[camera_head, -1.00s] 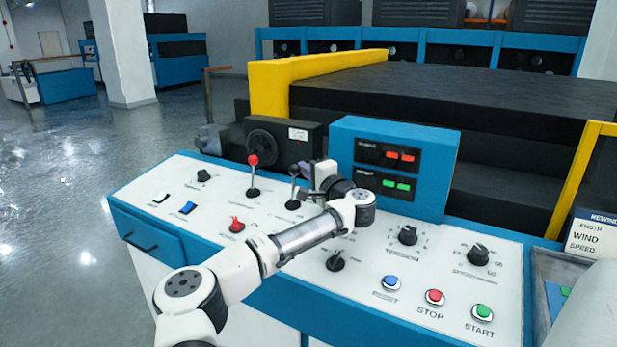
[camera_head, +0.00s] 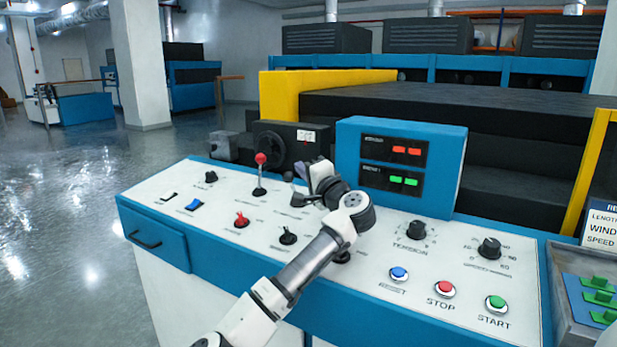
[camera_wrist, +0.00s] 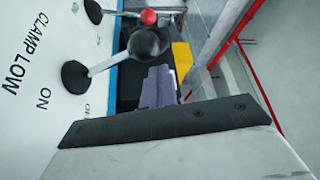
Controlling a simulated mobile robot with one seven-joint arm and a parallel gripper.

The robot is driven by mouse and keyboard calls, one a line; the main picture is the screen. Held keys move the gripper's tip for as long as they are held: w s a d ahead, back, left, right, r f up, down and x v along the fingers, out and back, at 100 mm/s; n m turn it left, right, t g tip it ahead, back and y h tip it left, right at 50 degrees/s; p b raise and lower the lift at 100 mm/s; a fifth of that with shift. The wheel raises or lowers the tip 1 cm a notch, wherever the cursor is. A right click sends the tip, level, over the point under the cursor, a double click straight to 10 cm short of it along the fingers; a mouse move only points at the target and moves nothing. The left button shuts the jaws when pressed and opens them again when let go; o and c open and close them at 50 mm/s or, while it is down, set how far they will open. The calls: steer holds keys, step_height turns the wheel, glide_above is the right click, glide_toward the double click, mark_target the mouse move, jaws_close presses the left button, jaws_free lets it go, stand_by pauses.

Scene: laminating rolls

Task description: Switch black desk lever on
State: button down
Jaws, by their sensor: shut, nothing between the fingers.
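The black desk lever (camera_wrist: 148,42) has a black ball knob on a pale stem, rising from a round black base in the wrist view. The label by its base reads CLAMP LOW, with ON markings. In the head view the lever's base (camera_head: 299,200) shows just left of my gripper (camera_head: 312,180), which partly hides the stem and knob. My gripper is shut and empty; its fingers also show in the wrist view (camera_wrist: 158,87), right beside the knob. I cannot tell whether they touch it. The lever's exact tilt is unclear.
A red-knobbed lever (camera_head: 260,160) stands left of the black one. Black switch (camera_head: 288,236), red switch (camera_head: 242,219), dials and push buttons (camera_head: 444,289) cover the white desk. A blue display box (camera_head: 400,165) rises close behind and right of my gripper.

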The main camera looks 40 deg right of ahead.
steer(key=shift+s+a+f+b, duration=0.15)
steer(key=shift+s+a+b, duration=0.1)
steer(key=shift+a, duration=0.2)
steer(key=shift+s+a+f+b, duration=0.1)
steer(key=shift+s+a+b, duration=0.1)
steer(key=shift+a, duration=0.2)
steer(key=shift+s+f, duration=0.1)
steer(key=s, duration=0.4)
steer(key=s+f+b, duration=0.1)
steer(key=s, duration=0.4)
steer(key=s+a+b, duration=0.1)
steer(key=s, duration=0.3)
steer(key=shift+s+a+f, duration=0.1)
steer(key=shift+s+f, duration=0.15)
steer(key=shift+s, duration=0.05)
